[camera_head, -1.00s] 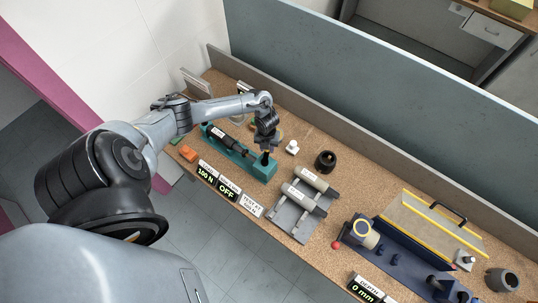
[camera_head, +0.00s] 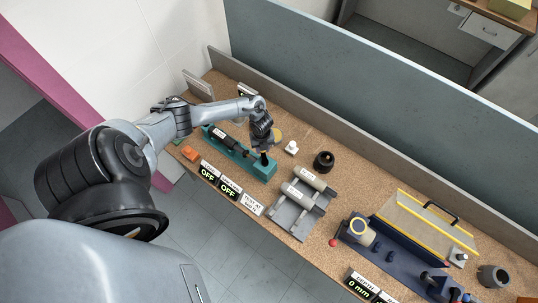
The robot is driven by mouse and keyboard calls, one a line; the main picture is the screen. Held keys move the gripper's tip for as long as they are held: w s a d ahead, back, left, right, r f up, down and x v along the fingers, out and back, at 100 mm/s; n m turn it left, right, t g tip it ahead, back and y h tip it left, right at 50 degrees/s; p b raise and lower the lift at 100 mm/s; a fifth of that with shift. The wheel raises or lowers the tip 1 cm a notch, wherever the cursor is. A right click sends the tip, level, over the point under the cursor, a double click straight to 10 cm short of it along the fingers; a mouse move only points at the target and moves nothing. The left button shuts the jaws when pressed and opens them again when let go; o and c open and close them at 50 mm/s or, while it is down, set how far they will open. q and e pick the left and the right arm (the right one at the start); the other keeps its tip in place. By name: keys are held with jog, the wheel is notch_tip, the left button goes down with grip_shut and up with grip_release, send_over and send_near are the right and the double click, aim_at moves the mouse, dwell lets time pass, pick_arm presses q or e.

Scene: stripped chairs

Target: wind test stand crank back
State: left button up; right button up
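My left gripper (camera_head: 270,141) hangs just above and behind that end. It appears apart from the black handle, with a tan round part beside it. Its fingers are too small and dark to tell open from shut. A display (camera_head: 207,173) and the one beside it (camera_head: 229,188) in front of the stand both read OFF. My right gripper is not in view.
Right of the stand are a small white part (camera_head: 291,147), a black ring (camera_head: 324,161) and a grey cradle with rollers (camera_head: 299,205). A blue fixture with a yellow-edged guard (camera_head: 428,222) fills the right. An orange block (camera_head: 190,154) lies left; a low wall runs behind.

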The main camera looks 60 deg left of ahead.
pick_arm(q)
jog(key=n+p, duration=0.1)
jog(key=s+n+p, duration=0.1)
jog(key=shift+s+r+n+p, duration=0.2)
jog(key=shift+n+p, duration=0.1)
jog(key=shift+n, duration=0.1)
jog(key=shift+s+f+n+p, duration=0.25)
jog(key=shift+n+p, duration=0.2)
jog(key=shift+n, duration=0.35)
jog(key=shift+s+a, duration=0.1)
jog(key=n, duration=0.1)
jog(key=s+n, duration=0.1)
jog(key=n, duration=0.1)
jog(key=s+n, duration=0.1)
jog(key=n, duration=0.1)
jog(key=shift+d, duration=0.35)
